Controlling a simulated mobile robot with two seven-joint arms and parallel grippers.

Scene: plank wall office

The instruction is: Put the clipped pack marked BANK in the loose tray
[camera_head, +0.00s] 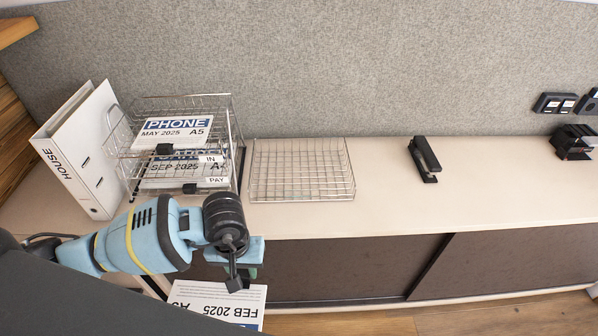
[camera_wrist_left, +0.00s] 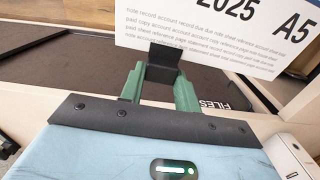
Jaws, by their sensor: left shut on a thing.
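My left gripper (camera_head: 240,280) hangs in front of the cabinet edge, shut on the black clip of a white pack (camera_head: 215,297). The pack shows FEB 2025 and A5 upside down in the head view, with a blue band cut by the frame's bottom; its title cannot be read. In the left wrist view the green fingers (camera_wrist_left: 161,88) are at the clip (camera_wrist_left: 165,62), and the pack's sheet (camera_wrist_left: 210,40) extends beyond it. The loose wire tray (camera_head: 300,199) stands empty on the cabinet top, right of the stacked trays. My right gripper is not in view.
A two-level wire tray stack (camera_head: 237,125) holds a PHONE pack (camera_head: 172,131) above and another pack (camera_head: 185,170) below, with IN and PAY tags. A HOUSE binder (camera_head: 85,150) stands left. A stapler (camera_head: 425,158) lies right of the loose tray, with clear top between.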

